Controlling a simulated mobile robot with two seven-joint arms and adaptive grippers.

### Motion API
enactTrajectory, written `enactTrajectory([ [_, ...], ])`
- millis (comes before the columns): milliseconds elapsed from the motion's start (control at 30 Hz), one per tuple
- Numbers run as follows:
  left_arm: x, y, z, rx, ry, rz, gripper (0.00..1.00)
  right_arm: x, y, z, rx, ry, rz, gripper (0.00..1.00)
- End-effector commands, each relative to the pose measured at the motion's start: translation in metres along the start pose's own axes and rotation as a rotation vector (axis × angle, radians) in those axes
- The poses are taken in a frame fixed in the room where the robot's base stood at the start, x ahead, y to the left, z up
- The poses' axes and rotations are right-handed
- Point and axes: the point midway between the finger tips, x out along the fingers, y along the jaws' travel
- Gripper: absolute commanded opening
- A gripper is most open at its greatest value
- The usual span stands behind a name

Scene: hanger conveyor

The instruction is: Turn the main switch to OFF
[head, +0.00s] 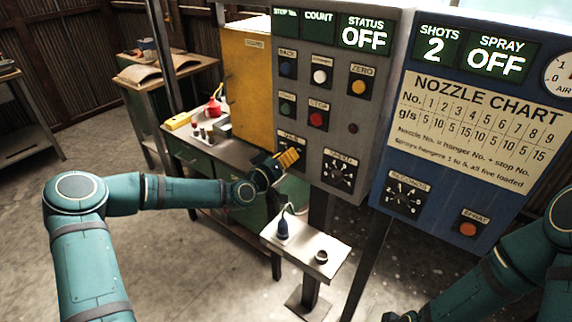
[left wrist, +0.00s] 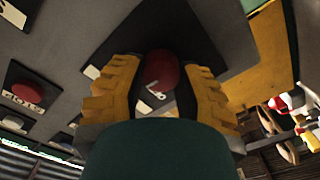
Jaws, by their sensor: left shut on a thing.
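The main switch is a red knob (left wrist: 162,72) with a white mark, on a dark plate (left wrist: 205,25) in the left wrist view. My left gripper (left wrist: 160,88) has its yellow fingers closed on either side of the knob. In the head view my left gripper (head: 288,158) is at the lower left of the grey control panel (head: 350,100) and covers the knob. The status display (head: 365,34) at the top of this panel reads OFF. The knob's exact pointing is hard to tell.
A red stop button (head: 317,119) sits just above right of my left gripper, and a dial (head: 338,175) to its right. The blue nozzle panel (head: 480,130) stands further right. A small stand (head: 325,262) is below, and a yellow cabinet (head: 245,75) is behind.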

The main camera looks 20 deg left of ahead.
Motion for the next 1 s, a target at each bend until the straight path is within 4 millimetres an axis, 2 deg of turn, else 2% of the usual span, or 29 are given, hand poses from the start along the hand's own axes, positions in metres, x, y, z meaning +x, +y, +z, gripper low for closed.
enactTrajectory([
  [100, 0.001, -0.002, 0.001, -0.111, 0.004, 0.002, 0.0, 0.011, 0.004, 0.005, -0.003, -0.009, -0.001, 0.0],
  [600, 0.001, -0.002, 0.0, -0.574, 0.004, 0.003, 0.0, 0.036, 0.014, 0.017, -0.011, -0.035, -0.004, 0.0],
  [1000, 0.001, -0.002, 0.0, -0.812, 0.003, 0.004, 0.0, 0.046, 0.017, 0.018, -0.012, -0.035, -0.004, 0.0],
])
